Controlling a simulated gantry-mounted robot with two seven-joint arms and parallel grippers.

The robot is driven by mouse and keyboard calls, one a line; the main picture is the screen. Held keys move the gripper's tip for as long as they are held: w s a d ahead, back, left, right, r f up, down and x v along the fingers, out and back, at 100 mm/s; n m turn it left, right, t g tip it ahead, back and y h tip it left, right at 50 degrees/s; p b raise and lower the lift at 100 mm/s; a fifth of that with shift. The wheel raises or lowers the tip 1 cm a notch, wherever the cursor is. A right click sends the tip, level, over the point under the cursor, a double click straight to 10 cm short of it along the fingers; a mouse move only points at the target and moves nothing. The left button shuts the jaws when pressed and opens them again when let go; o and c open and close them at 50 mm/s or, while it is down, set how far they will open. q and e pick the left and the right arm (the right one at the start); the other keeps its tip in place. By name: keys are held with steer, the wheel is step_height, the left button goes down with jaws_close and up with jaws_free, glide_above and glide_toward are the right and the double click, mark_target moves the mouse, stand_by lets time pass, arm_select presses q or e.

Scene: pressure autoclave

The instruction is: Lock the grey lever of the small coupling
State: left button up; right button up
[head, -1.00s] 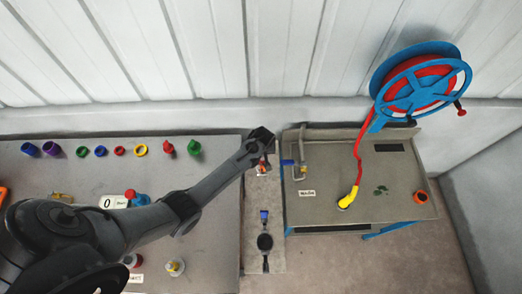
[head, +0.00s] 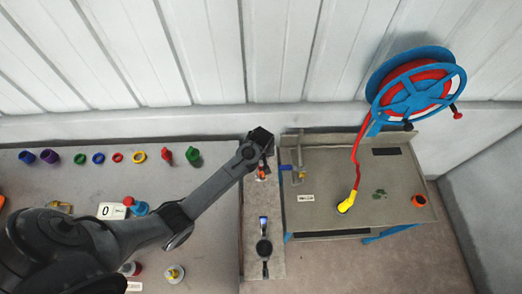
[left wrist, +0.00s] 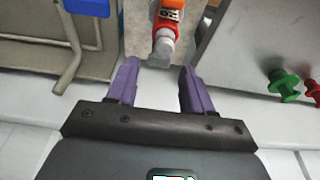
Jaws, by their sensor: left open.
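A small orange-and-red coupling (left wrist: 168,22) with a pale grey end piece (left wrist: 163,46) is at the top middle of the left wrist view. The grey piece looks like its lever, but whether it is locked I cannot tell. My left gripper (left wrist: 157,78) is open, its two purple fingers apart on either side below the grey piece, with nothing visible between them. In the head view the coupling (head: 262,172) sits on the narrow grey strip, just below my left gripper (head: 267,149), which partly hides it. My right gripper is not in view.
A dark round fitting with a blue part (head: 264,246) lies lower on the narrow strip (head: 252,215). To the right is a metal bench (head: 330,220) with a bent pipe and blue handle (head: 286,168). To the left, a grey table (head: 70,180) holds coloured parts.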

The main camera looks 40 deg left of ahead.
arm_select(q)
steer(key=shift+v, duration=2.65)
